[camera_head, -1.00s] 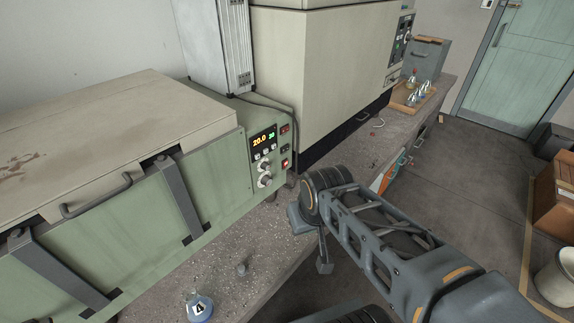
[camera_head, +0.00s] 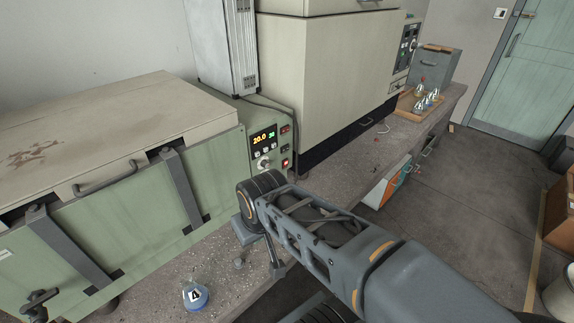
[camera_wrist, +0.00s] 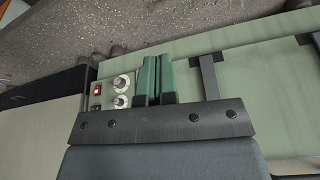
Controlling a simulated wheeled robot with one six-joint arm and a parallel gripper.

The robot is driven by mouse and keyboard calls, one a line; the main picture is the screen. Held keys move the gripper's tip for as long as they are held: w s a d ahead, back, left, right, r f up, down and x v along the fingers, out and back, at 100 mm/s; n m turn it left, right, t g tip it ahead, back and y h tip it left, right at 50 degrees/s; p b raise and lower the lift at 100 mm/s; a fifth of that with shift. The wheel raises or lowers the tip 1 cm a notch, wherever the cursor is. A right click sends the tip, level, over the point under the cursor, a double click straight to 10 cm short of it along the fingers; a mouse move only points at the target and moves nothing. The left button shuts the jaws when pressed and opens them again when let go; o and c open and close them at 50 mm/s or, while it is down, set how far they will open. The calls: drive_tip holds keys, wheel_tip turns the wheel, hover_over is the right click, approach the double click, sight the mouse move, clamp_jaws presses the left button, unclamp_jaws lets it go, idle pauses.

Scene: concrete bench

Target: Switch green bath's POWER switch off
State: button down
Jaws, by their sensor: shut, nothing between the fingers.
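The green bath (camera_head: 150,215) stands on the bench at left, with its control panel (camera_head: 262,152) at its right end. The panel has an orange and green display reading 20.0 and 38, a knob, and small switches on its right edge. The lowest switch (camera_head: 285,163) glows red; it also shows lit in the wrist view (camera_wrist: 97,90), left of two knobs. Labels are too small to read. My gripper (camera_wrist: 155,78) is shut and empty, its green fingers in front of the bath, right of the knobs in the wrist view. The fingers are not clear in the head view.
A flask of blue liquid (camera_head: 195,295) stands on the bench before the bath. A large cream machine (camera_head: 335,80) stands right of the panel. A wooden tray (camera_head: 405,104) with several flasks is farther back. Bench (camera_head: 345,168) between is mostly clear.

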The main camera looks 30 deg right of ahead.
drive_tip(key=w+d+m+t+y, duration=0.1)
drive_tip(key=w+d+m+y, duration=0.2)
drive_tip(key=w+d+m, duration=0.55)
drive_tip(key=w+d+f+m+t, duration=0.1)
drive_tip(key=d+m, duration=0.1)
drive_tip(key=d, duration=0.5)
drive_tip(key=w+d+f+m+t, duration=0.1)
drive_tip(key=w+d+m+t, duration=0.1)
drive_tip(key=d, duration=0.5)
drive_tip(key=w+d+f+m+t+h, duration=0.1)
drive_tip(key=w+d+m+t, duration=0.1)
drive_tip(key=d, duration=0.5)
drive_tip(key=shift+f+m, duration=0.35)
drive_tip(key=shift+m, duration=0.4)
drive_tip(key=shift+w+a, duration=0.1)
drive_tip(key=p, duration=0.3)
approach(286, 165)
drive_tip(key=s+d+f+x, duration=0.1)
drive_tip(key=x, duration=0.4)
drive_tip(key=shift+w+a, duration=0.7)
drive_tip(key=shift+w, duration=0.25)
